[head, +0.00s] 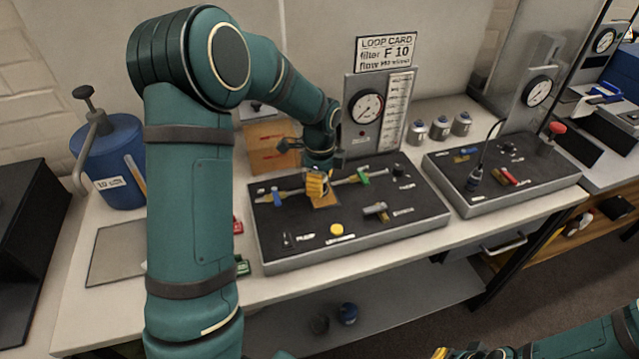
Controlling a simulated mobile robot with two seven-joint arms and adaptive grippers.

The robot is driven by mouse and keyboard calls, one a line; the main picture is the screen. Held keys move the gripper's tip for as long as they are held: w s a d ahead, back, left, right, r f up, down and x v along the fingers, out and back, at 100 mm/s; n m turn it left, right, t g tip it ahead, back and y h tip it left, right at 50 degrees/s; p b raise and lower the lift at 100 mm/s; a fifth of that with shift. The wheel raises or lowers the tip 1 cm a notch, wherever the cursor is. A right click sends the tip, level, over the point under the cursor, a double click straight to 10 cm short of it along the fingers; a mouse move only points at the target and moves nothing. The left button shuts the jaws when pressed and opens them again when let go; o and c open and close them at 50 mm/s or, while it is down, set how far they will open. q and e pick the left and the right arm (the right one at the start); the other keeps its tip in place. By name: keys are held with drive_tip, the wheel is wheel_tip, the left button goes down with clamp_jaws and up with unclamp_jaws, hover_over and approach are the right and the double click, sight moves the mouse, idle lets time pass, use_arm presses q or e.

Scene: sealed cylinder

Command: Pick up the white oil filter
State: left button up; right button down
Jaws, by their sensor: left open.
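Several small pale grey-white canisters with dark tops stand in a row on the bench behind the boards; the left one (415,132), middle one (439,128) and right one (462,123) look alike, and I cannot tell which is the white oil filter. My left gripper (316,170) is open, over the left black board, close above a yellow ribbed part (317,187); I cannot tell if they touch. It is left of the canisters and apart from them. My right gripper (474,352) shows only partly at the bottom edge, and its jaws are unclear.
The left board (370,228) carries pipe fittings, a yellow cap (336,229) and a gauge panel (367,106) behind. A second board (520,192) stands right.

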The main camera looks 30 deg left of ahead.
use_arm(q)
clamp_jaws()
drive_tip(key=shift+r, duration=0.1)
